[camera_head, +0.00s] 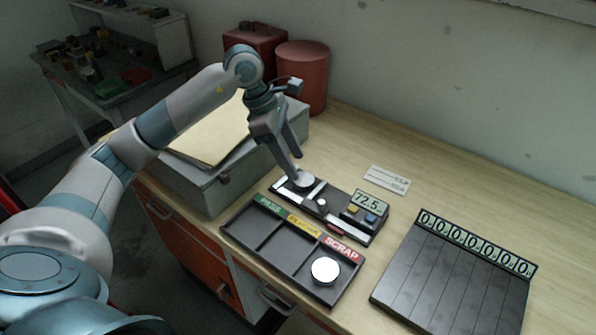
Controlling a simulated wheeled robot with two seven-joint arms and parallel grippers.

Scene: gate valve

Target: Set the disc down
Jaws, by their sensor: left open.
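A pale disc (305,180) lies at the left end of the black gauge (334,226), whose display reads about 72.5. My left gripper (296,176) reaches down from above with its fingertips at this disc. It is open; whether the fingers touch the disc I cannot tell, and they partly cover it. A second, white disc (325,270) lies in the compartment under the red SCRAP label of the dark sorting tray (262,252). The compartments under the green and yellow labels look empty. My right gripper is out of view.
A black grooved board (450,280) with a row of number counters lies at the right. A small printed card (387,180) lies behind the gauge. A grey box (215,180) with a folder stands left, a red canister (302,75) behind. The back right bench is clear.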

